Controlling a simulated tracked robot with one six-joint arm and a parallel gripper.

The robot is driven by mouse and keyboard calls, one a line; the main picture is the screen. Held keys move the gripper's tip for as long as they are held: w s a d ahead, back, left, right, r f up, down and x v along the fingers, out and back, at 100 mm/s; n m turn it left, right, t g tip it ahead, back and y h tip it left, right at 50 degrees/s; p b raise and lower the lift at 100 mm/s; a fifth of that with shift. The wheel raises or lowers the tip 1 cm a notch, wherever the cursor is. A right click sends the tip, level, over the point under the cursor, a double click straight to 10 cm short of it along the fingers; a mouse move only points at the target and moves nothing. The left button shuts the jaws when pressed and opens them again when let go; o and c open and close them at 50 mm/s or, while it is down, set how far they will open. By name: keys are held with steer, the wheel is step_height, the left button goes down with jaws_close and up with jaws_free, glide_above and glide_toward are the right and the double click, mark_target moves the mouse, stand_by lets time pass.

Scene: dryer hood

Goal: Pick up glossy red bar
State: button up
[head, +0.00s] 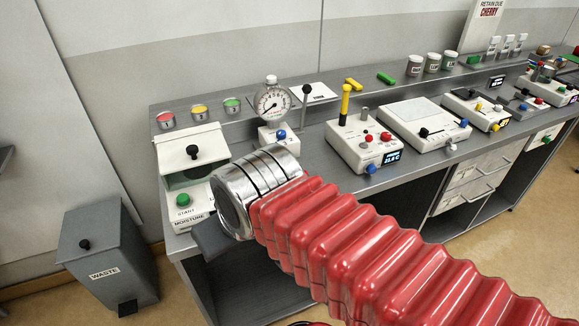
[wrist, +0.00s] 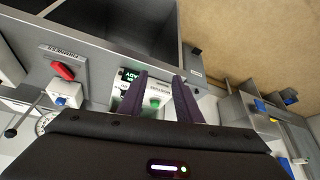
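My gripper (wrist: 161,76) shows in the wrist view as two dark purple fingers held apart, with nothing between them. A short red piece (wrist: 63,70) lies to their left, beside a labelled edge of a grey surface. It may be the glossy red bar, but I cannot tell for sure. It is apart from the fingers. In the head view no red bar is clear. My red ribbed arm and silver cuff fill the middle and lower right there, hiding part of the bench, and my fingers do not show.
In the head view, a white moisture unit (head: 191,146) with a black knob stands at the bench's left end. A round dial gauge (head: 272,102) stands behind. A yellow bar (head: 353,84) and a green bar (head: 386,78) lie on the back shelf. A grey waste bin (head: 103,250) stands left.

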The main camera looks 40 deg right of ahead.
steer(key=shift+o, duration=0.5)
steer(key=shift+w, duration=0.1)
steer(key=shift+o, duration=1.3)
steer(key=shift+d+f+m, duration=0.1)
steer(key=shift+f+m, duration=0.1)
steer(key=shift+m, duration=0.1)
steer(key=w+d+f+m+t+y, duration=0.1)
steer(key=w+d+f+m+y, duration=0.2)
steer(key=d+m, duration=0.5)
steer(key=w+d+f+m+y, duration=0.3)
steer(key=d+m, duration=0.1)
steer(key=m, duration=0.8)
steer(key=s+d+f+m+t+h, duration=0.2)
steer(key=d+m+t+h, duration=0.2)
steer(key=d+m, duration=1)
steer(key=d+t, duration=0.2)
steer(key=d, duration=0.5)
steer(key=shift+m+t, duration=0.3)
steer(key=shift+t, duration=0.1)
